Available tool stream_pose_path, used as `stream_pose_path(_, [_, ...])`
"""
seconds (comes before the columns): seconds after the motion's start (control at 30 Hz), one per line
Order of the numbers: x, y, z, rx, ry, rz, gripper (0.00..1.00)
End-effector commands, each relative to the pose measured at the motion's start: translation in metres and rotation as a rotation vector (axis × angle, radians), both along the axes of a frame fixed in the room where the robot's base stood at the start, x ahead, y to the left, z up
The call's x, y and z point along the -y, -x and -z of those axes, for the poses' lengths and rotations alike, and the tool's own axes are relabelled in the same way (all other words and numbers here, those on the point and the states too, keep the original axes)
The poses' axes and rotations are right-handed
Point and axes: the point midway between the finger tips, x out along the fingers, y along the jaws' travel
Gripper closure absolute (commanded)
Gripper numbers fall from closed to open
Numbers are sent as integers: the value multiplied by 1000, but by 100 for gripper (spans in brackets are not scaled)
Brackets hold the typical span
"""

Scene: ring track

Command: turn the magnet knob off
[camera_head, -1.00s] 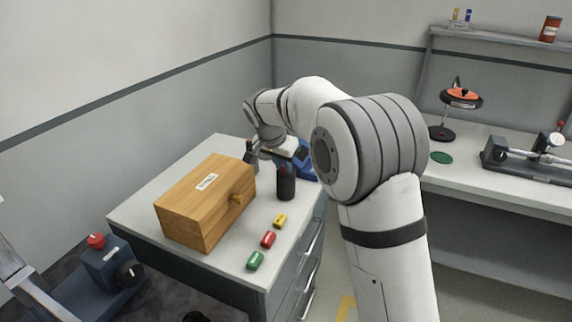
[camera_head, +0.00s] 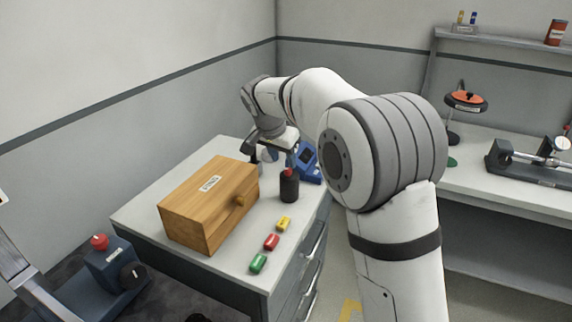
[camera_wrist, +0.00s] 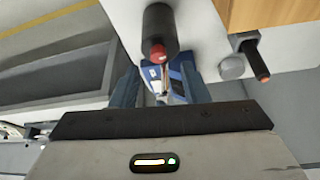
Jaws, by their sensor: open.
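I cannot tell for sure which part is the magnet knob. A black round knob (camera_head: 132,272) sits on the front of a dark blue block at the lower left, below a red button (camera_head: 99,241). My gripper (camera_head: 279,158) is far from it, above the back of the cabinet top, behind a black cylinder with a red top (camera_head: 289,186). In the wrist view my gripper (camera_wrist: 160,82) is open, its two blue-grey fingers apart. The black cylinder (camera_wrist: 160,25) and a blue device (camera_wrist: 165,75) lie beyond them, and nothing is held.
A wooden box (camera_head: 208,205) stands on the cabinet top (camera_head: 190,255). Green (camera_head: 258,263), red (camera_head: 271,242) and yellow (camera_head: 284,223) pieces lie along its right edge. A workbench (camera_head: 480,185) with a lamp-like stand (camera_head: 465,102) is at the right.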

Motion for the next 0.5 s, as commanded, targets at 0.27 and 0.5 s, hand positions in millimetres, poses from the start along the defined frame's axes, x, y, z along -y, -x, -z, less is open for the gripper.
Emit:
stream_pose_path(0.27, [-6,13,-31,0,0,-1,59])
stream_pose_path(0.5, [-6,13,-33,-2,1,2,59])
